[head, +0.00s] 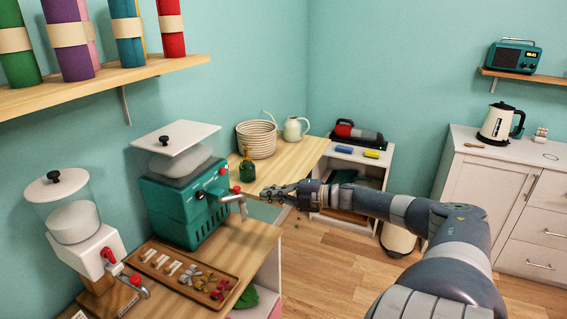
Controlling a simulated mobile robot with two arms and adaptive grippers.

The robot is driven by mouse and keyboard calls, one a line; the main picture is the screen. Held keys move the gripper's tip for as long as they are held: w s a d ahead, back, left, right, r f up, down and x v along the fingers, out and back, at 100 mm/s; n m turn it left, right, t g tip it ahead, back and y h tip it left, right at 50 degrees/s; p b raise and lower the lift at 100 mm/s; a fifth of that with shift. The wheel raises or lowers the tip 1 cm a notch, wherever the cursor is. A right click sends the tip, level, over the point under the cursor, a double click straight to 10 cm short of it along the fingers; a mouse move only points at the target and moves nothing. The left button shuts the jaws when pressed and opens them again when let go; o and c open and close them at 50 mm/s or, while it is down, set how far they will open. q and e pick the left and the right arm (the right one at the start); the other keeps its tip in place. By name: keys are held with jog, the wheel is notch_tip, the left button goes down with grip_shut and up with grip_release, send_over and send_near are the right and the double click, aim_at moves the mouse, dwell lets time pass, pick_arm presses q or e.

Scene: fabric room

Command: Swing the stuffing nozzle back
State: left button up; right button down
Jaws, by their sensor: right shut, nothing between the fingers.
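A green stuffing machine (168,215) with a white-lidded clear hopper stands on the wooden counter at the left. Its metal nozzle (232,198) sticks out to the right from the front, with a red knob at its end. My right gripper (268,192) is shut and empty. It points left, and its fingertips are just right of the nozzle's end, seemingly a little apart from it. Whether they touch is hard to tell at this size. My left gripper is not in view.
A second dispenser (88,250) with a red lever stands at the lower left. A wooden tray (150,272) of small parts lies before the green machine. A dark green bottle (247,170), woven basket (256,140) and pitcher (293,128) stand behind. Open floor (325,262) lies to the right.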

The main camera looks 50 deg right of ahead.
jog(key=v, duration=0.2)
jog(key=m+h+p, duration=0.3)
jog(key=m+h, duration=0.1)
jog(key=h, duration=0.2)
send_near(230, 197)
jog(key=s+a, duration=0.5)
notch_tip(230, 197, up, 3)
jog(key=a+m+h, duration=0.2)
jog(key=m+h, duration=0.1)
jog(key=h, duration=0.1)
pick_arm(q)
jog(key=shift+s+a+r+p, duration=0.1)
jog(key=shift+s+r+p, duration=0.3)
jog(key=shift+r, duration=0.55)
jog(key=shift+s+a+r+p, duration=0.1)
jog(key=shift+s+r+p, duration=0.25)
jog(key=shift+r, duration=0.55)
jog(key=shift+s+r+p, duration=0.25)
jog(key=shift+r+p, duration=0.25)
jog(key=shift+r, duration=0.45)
pick_arm(e)
jog(key=d+x, duration=0.2)
jog(key=x, duration=1)
jog(key=shift+s+d+t, duration=0.3)
jog(key=shift+s+d, duration=0.05)
